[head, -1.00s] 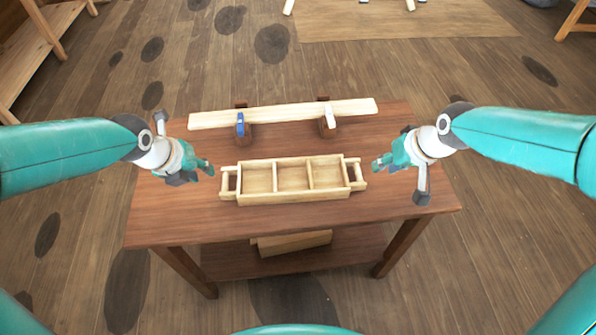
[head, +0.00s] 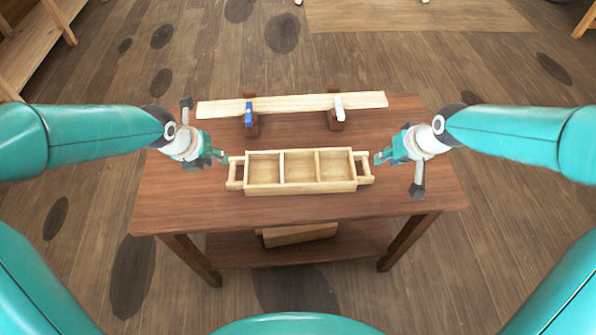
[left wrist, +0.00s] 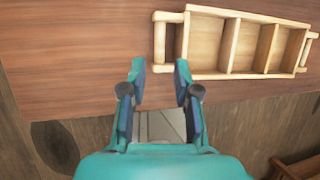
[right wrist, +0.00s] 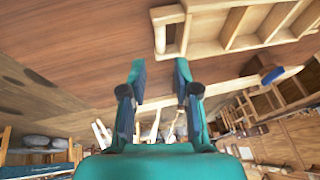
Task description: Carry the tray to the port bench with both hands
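The tray (head: 301,187) is pale wood with three empty compartments and a bar handle at each end. It lies flat on the brown table (head: 400,200). My left gripper (head: 222,157) is close to the tray's left handle (head: 233,172). My right gripper (head: 380,158) is close to the right handle (head: 364,168). In the right wrist view my right gripper (right wrist: 157,72) is open and empty, with the handle (right wrist: 160,32) beyond its fingertips.
A long pale plank (head: 290,104) lies behind the tray, with a blue clamp (head: 248,114) and a white clamp (head: 338,108) on it. A wooden block (head: 298,235) rests on the table's lower shelf. A wooden bench (head: 35,45) stands at the far left.

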